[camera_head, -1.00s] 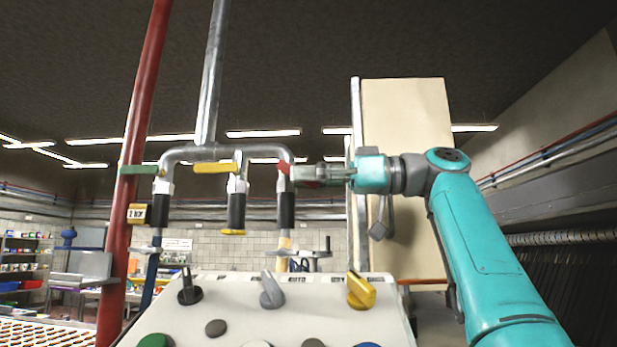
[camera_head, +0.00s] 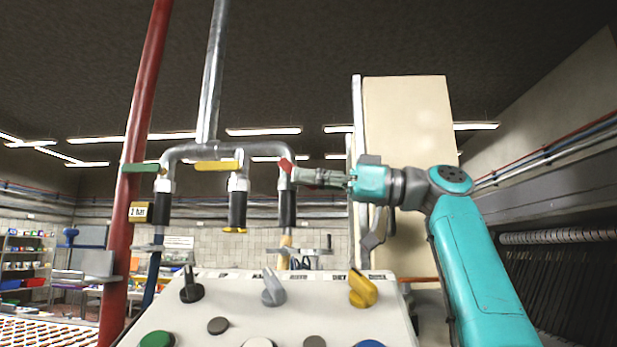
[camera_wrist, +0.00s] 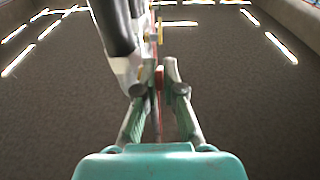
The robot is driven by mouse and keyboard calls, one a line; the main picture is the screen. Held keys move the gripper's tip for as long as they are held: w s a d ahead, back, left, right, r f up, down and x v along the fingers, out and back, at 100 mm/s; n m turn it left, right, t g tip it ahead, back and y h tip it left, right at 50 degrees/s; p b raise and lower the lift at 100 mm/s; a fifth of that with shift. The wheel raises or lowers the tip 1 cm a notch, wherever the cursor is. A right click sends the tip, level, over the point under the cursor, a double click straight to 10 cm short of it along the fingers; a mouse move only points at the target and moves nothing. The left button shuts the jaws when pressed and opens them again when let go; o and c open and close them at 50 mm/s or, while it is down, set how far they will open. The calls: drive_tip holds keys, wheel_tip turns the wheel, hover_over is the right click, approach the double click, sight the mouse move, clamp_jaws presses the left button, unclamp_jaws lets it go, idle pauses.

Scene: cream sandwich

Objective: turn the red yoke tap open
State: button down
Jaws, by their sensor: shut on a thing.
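The red yoke tap (camera_head: 286,165) sits at the top of the rightmost pipe drop in the head view. Its red handle reaches right, into my gripper (camera_head: 300,175). In the wrist view the thin red handle (camera_wrist: 158,80) shows edge-on between the two fingers of my gripper (camera_wrist: 158,88), which are shut on it. Most of the handle is hidden by the fingers in the head view. A yellow tap handle (camera_head: 216,166) and a green tap handle (camera_head: 140,168) are on the other two drops to the left.
A white control panel (camera_head: 330,310) with knobs and buttons stands below the taps. A red vertical pipe (camera_head: 133,200) is at the left. A cream cabinet (camera_head: 410,140) stands behind my arm. A 2 bar sign (camera_head: 140,212) hangs near the red pipe.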

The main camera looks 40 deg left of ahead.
drive_tip(key=c, duration=1.3)
unclamp_jaws()
drive_tip(key=v, duration=1.2)
drive_tip(key=shift+w, duration=0.1)
